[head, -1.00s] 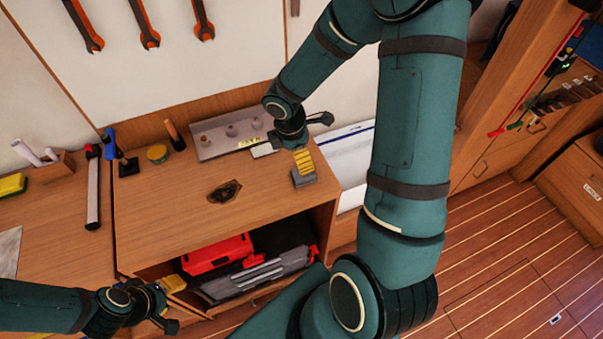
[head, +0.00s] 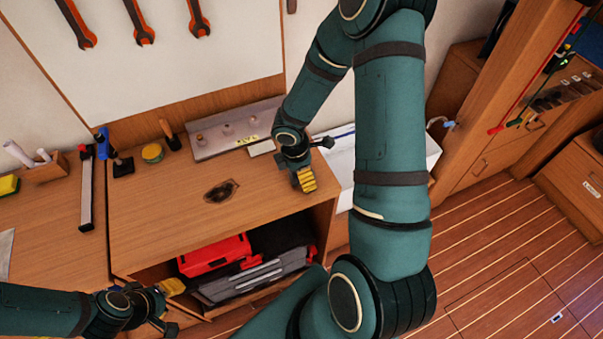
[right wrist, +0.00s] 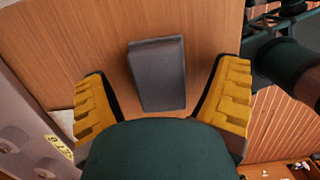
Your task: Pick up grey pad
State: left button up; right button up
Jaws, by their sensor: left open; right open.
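The grey pad (right wrist: 158,72) is a dark grey rectangular block on the wooden bench top. In the right wrist view it lies between and slightly ahead of the yellow fingertips, with a gap on each side. My right gripper (right wrist: 164,84) is open and empty above it. In the head view my right gripper (head: 306,180) is over the bench's right end and hides most of the pad. My left gripper (head: 168,304) is open and empty at the lower left, in front of the bench.
A grey metal rail (head: 228,128) stands along the back of the bench. A dark oval item (head: 221,190) lies left of the right gripper. A red toolbox (head: 214,255) sits on the shelf below. A white basin (head: 340,165) adjoins the bench's right end. The bench's middle is mostly clear.

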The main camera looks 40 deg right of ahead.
jog(key=c, duration=1.3)
notch_tip(320, 180, up, 10)
jog(key=shift+r+p, duration=0.1)
jog(key=shift+p, duration=1)
jog(key=o, duration=0.4)
jog(key=c, duration=0.4)
jog(key=shift+a+f, duration=0.1)
jog(key=shift+f, duration=0.1)
